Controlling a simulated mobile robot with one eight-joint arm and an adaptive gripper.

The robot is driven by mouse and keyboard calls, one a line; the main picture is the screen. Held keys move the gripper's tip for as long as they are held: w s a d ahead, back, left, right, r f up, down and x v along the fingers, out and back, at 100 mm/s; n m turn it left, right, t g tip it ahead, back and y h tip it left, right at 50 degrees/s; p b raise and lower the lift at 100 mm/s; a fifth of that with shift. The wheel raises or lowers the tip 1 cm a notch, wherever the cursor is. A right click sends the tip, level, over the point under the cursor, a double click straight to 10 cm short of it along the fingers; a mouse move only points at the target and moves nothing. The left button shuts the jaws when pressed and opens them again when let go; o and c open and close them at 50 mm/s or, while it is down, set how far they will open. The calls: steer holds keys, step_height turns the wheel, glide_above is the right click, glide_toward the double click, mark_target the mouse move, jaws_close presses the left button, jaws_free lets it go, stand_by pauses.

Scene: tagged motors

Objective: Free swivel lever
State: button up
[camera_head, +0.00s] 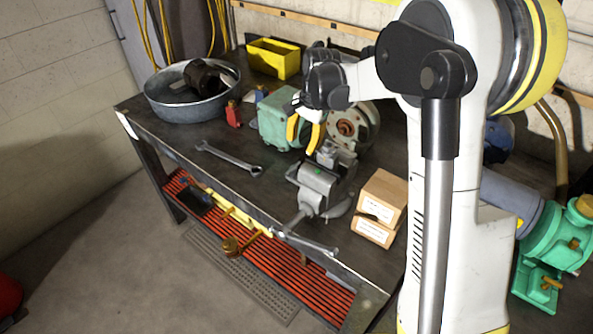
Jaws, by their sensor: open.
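A grey bench vise (318,185) with a small green spot on top stands at the front edge of the dark workbench (215,168). A long grey bar (308,243) lies low at its front, past the bench edge. A curved grey piece (344,207) shows at the right of the vise base. I cannot tell which part is the swivel lever. My gripper (303,146) has yellow fingertips. It is open above and behind the vise, apart from it, in front of a green motor (273,122). Nothing shows between the fingers.
A wrench (228,158) lies on the bench left of the vise. A metal basin (175,105) holding a dark part and a yellow bin (273,60) are farther back. The bench's left front is mostly clear.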

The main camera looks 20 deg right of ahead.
mark_target(296, 165)
steer(key=f+b, duration=0.1)
steer(key=f, duration=0.2)
steer(key=w+f, duration=0.1)
steer(key=f, duration=0.2)
steer(key=a+f+b, duration=0.1)
steer(key=f, duration=0.3)
steer(key=shift+w+a+b, duration=0.1)
steer(key=shift+w+b, duration=0.2)
jaws_close()
